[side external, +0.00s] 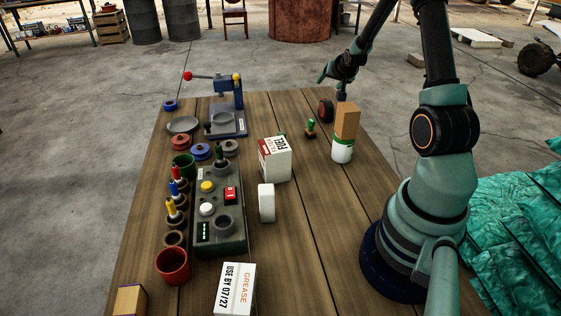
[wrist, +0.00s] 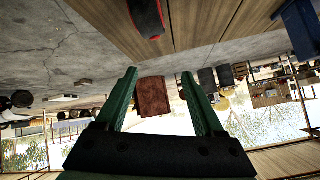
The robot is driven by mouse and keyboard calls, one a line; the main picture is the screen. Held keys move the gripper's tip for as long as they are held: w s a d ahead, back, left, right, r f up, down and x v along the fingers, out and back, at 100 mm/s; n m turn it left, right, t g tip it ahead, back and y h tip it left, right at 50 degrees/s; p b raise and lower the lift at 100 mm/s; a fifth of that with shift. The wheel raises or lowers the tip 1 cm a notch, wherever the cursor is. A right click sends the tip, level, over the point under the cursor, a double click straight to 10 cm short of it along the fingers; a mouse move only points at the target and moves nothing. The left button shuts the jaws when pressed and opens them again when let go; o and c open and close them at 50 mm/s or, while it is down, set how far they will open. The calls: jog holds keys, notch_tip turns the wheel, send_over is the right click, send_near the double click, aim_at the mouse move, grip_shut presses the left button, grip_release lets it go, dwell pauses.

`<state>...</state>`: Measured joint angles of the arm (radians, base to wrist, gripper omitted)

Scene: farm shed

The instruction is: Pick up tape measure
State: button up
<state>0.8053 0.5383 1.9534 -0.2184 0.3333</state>
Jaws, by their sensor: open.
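A round black and red object (side external: 326,110), which looks like the tape measure, stands on its edge near the far right edge of the wooden table. In the wrist view a dark body with a red end (wrist: 147,18), apparently the same thing, is cut off by the top edge. My gripper (side external: 331,86) is above and close to it in the side view. In the wrist view my gripper (wrist: 157,76) has its two green fingers wide apart with nothing between them. I cannot tell the exact gap to the object.
A small green-handled stamp (side external: 310,128) and a white and red carton (side external: 276,159) are nearby. A control box (side external: 219,235) and a press (side external: 226,120) stand left.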

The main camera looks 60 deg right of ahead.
aim_at(328, 102)
notch_tip(328, 102, down, 7)
jog(key=shift+f, duration=0.1)
jog(key=shift+x, duration=2.5)
jog(key=shift+s, duration=0.1)
grip_shut()
